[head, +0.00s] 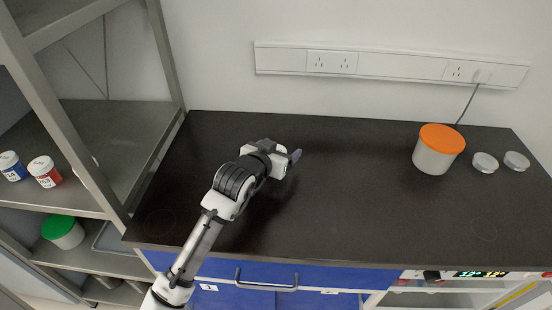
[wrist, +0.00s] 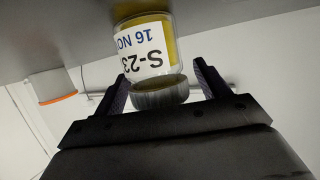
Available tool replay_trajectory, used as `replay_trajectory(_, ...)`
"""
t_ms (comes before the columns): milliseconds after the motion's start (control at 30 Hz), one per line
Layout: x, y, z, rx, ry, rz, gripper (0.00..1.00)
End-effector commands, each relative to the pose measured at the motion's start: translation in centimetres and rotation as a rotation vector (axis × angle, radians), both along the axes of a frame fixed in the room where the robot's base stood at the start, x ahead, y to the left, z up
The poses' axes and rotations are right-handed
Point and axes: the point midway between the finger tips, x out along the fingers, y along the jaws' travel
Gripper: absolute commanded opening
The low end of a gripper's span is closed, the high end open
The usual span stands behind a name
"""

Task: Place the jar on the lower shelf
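A clear jar (wrist: 150,45) with yellow contents, a grey lid and a white label reading partly "S-23" and "16 NO" shows in the wrist view. It appears upside down against the dark counter. My gripper (wrist: 160,69) has one finger on each side of it near the lid, with narrow gaps visible, so it looks open. In the head view my gripper (head: 294,157) is low over the left half of the counter, and the jar is hidden there. The metal rack on the left has a middle shelf (head: 125,130) and a lower shelf (head: 112,262).
A green-lidded tub (head: 62,232) is on the lower shelf. An orange-lidded tub (head: 438,150) and two round dishes (head: 485,162) stand on the right of the counter (head: 350,190).

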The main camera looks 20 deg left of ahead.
Motion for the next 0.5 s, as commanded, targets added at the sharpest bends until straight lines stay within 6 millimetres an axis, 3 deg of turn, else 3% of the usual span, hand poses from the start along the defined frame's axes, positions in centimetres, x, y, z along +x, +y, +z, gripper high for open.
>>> replay_trajectory(67, -0.02, 0.01, 0.01, 0.000, 0.000, 0.000, 0.65)
replay_trajectory(400, -0.04, 0.02, 0.07, 0.000, -0.001, 0.000, 0.21)
replay_trajectory(500, -0.04, 0.02, 0.07, 0.000, -0.001, 0.000, 0.20)
